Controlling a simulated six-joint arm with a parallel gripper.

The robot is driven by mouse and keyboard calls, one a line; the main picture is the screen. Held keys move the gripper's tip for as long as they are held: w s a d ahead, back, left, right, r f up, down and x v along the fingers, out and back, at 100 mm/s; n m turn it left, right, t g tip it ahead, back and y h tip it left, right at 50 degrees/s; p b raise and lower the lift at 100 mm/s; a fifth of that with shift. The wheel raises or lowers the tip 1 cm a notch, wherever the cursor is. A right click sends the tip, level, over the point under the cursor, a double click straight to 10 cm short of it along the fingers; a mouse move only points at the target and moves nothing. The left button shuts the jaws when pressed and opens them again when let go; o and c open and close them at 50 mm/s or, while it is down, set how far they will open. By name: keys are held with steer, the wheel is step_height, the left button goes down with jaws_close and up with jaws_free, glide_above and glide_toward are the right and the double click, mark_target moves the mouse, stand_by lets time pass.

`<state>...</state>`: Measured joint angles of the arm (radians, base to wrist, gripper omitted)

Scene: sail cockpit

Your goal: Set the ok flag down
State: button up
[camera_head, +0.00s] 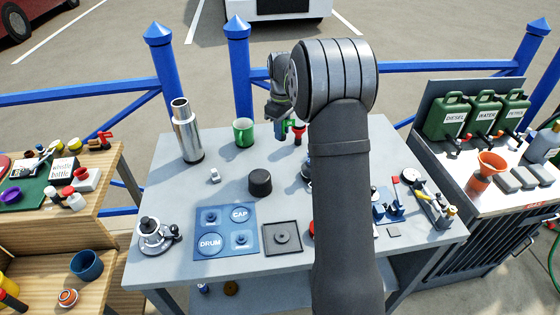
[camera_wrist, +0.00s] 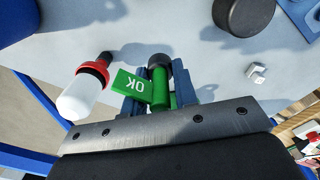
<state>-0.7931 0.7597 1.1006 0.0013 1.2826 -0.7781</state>
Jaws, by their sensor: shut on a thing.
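The ok flag (camera_wrist: 132,85) is a green plate lettered OK on a green post with a dark round end, in the wrist view. My gripper (camera_wrist: 160,92) is shut on its post, between two blue fingers. In the head view my gripper (camera_head: 282,115) is over the far part of the grey table (camera_head: 215,180), with a bit of green at its tip. The wrist view shows the table surface beyond the flag. I cannot tell whether the flag touches it.
A white bottle with a red collar (camera_wrist: 85,90) is close beside the flag. A green mug (camera_head: 243,132) and steel flask (camera_head: 186,130) stand left of my gripper. A black cylinder (camera_head: 260,182) and blue DRUM/CAP board (camera_head: 225,231) are nearer. My arm hides part of the table.

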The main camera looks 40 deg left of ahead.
steer(key=shift+w+a+f, duration=0.1)
steer(key=shift+w+a, duration=0.15)
steer(key=shift+a, duration=0.2)
steer(key=shift+w+a+f, duration=0.1)
steer(key=shift+a+f, duration=0.05)
steer(key=shift+f, duration=0.1)
step_height(320, 180, down, 10)
steer(key=shift+r, duration=0.25)
steer(key=shift+f, duration=0.2)
steer(key=o, duration=1)
step_height(320, 180, up, 12)
steer(key=shift+r, duration=0.2)
